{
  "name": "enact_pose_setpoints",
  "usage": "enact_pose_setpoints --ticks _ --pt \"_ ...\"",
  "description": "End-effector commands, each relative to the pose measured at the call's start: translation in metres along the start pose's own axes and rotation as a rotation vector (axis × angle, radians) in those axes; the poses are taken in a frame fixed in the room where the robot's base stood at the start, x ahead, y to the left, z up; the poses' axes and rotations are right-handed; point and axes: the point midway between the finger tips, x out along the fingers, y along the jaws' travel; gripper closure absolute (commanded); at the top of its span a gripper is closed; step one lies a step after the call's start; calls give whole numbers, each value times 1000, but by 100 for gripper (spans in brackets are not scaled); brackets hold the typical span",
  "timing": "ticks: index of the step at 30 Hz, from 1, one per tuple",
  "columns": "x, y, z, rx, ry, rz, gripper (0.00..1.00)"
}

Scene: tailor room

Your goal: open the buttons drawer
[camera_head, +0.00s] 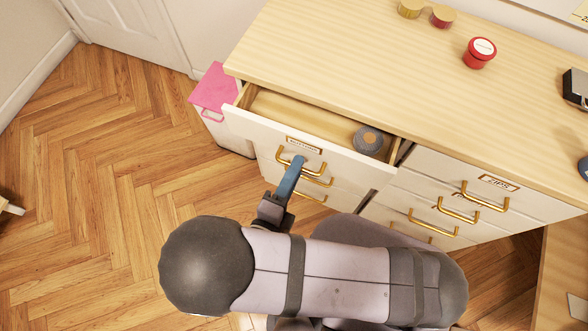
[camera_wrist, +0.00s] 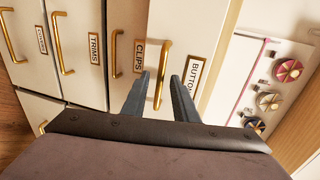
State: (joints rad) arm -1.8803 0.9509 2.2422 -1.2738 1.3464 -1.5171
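The buttons drawer (camera_head: 240,125) is the top left drawer of the white cabinet, and it stands pulled out in the head view. A grey round roll (camera_head: 368,140) lies inside at its right end. Its front has a label reading BUTTONS in the wrist view (camera_wrist: 192,78) and a gold handle (camera_wrist: 165,62). My gripper (camera_head: 294,165) is at this handle, its blue fingers pointing at the drawer front. In the wrist view the fingers (camera_wrist: 159,98) are apart, one on each side of the handle. I cannot tell whether either touches it.
Drawers labelled CLIPS (camera_wrist: 138,57) and TRIMS (camera_wrist: 95,50) lie below, with gold handles. More closed drawers (camera_head: 440,185) stand to the right. A pink-lidded bin (camera_head: 216,88) is beside the cabinet's left end. Round tins (camera_head: 480,53) stand on the wooden top.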

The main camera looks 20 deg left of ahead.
Motion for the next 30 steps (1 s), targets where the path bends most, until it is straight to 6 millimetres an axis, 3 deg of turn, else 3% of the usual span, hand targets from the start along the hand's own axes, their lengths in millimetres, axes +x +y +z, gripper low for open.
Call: enact_pose_setpoints --ticks 11,20,23,28,30 --pt "-2 -11 0 0 1 0 74" --pt "-9 -43 0 0 0 -6 72" --pt "-12 -56 0 1 0 -5 56" --pt "-16 -77 1 3 -1 -5 20" --pt "-18 -85 1 4 -2 -5 18"
